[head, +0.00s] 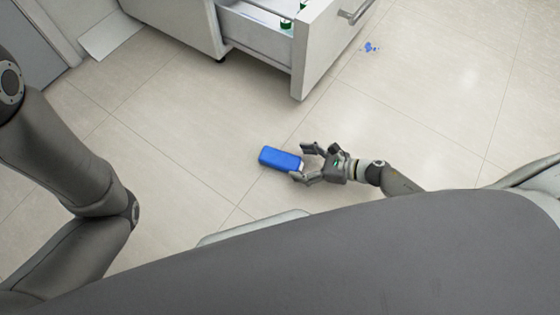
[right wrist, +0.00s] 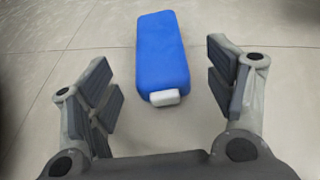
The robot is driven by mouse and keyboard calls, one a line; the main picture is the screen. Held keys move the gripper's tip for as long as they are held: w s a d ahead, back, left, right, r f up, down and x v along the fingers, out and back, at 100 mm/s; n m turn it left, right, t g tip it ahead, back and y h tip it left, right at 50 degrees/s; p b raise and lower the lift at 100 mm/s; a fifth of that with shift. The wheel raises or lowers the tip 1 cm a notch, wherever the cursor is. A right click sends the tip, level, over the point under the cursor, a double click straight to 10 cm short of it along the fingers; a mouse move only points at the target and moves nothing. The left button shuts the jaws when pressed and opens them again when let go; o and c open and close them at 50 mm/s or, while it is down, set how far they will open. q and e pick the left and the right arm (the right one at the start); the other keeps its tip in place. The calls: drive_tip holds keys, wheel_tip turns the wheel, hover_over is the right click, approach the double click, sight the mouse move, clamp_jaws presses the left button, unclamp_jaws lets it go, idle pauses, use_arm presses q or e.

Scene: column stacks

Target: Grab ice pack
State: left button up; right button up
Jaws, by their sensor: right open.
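The ice pack (head: 279,158) is a blue rounded block with a small white cap, lying on the tiled floor in the middle of the head view. My right gripper (head: 302,162) is at its capped end, with its fingers open toward it. In the right wrist view the ice pack (right wrist: 162,55) lies beyond and between the two open fingers (right wrist: 165,85), with its white cap facing me. No finger visibly grips it there. My left arm shows at the left of the head view, but its gripper is not visible.
A white cabinet with an open drawer (head: 325,45) stands at the top; green-marked items are in the drawer. A small blue patch (head: 372,47) is on the floor right of it. The floor around the ice pack is clear.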

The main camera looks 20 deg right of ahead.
sight(284, 159)
drive_tip(key=b+x, duration=0.2)
drive_tip(key=x, duration=0.2)
drive_tip(key=shift+w+a, duration=0.15)
drive_tip(key=shift+a, duration=0.15)
drive_tip(key=shift+w+a+f+b, duration=0.1)
drive_tip(key=shift+w+a+b, duration=0.2)
drive_tip(key=shift+a+b, duration=0.1)
drive_tip(key=c, duration=1.3)
